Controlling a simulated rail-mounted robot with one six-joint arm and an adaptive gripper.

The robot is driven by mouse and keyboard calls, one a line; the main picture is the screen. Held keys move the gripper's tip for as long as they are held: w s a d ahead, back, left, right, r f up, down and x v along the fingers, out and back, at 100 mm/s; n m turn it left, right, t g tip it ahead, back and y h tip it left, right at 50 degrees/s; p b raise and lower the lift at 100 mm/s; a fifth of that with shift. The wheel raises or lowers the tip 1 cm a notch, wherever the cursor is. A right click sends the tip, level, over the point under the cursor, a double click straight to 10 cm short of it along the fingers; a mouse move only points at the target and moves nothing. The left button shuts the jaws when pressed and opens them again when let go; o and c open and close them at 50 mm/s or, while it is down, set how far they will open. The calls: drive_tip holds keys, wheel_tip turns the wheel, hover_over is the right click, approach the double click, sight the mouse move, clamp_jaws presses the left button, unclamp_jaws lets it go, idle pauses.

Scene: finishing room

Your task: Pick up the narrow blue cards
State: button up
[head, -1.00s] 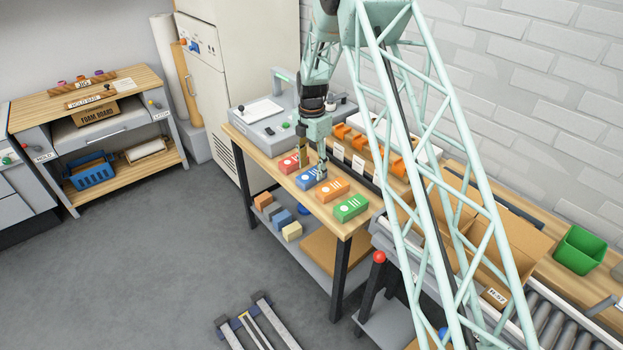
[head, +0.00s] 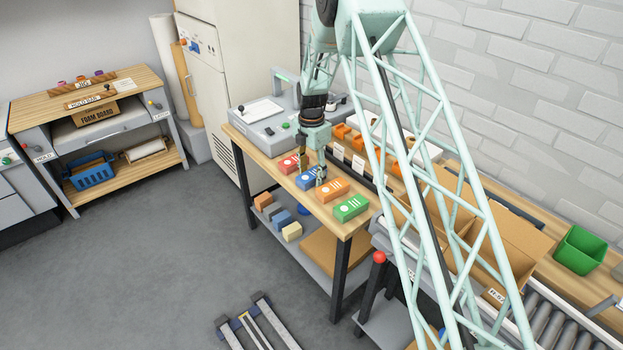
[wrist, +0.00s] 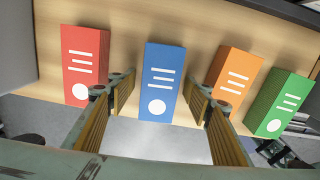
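The narrow blue cards are a blue pack (head: 307,179) with white bars and a white dot, lying on the wooden bench between a red pack (head: 289,164) and an orange pack (head: 332,190). The blue pack also shows in the wrist view (wrist: 162,80). My gripper (wrist: 160,85) is open and empty, pointing down over the blue pack. One finger appears on each side of the pack, with a gap on the left. My gripper (head: 311,171) partly hides the blue pack in the head view. I cannot tell whether the fingertips reach down beside it.
A green pack (head: 351,208) lies right of the orange one. A grey machine (head: 270,118) stands at the bench's far end. Orange holders (head: 342,131) line the back. Open cardboard boxes (head: 510,245) stand right. Several small blocks (head: 283,218) lie on the lower shelf.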

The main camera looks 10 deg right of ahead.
sight(311, 174)
drive_tip(key=c, duration=0.9)
drive_tip(key=shift+r, duration=0.15)
drive_tip(key=shift+r, duration=4.85)
drive_tip(key=shift+w, duration=0.1)
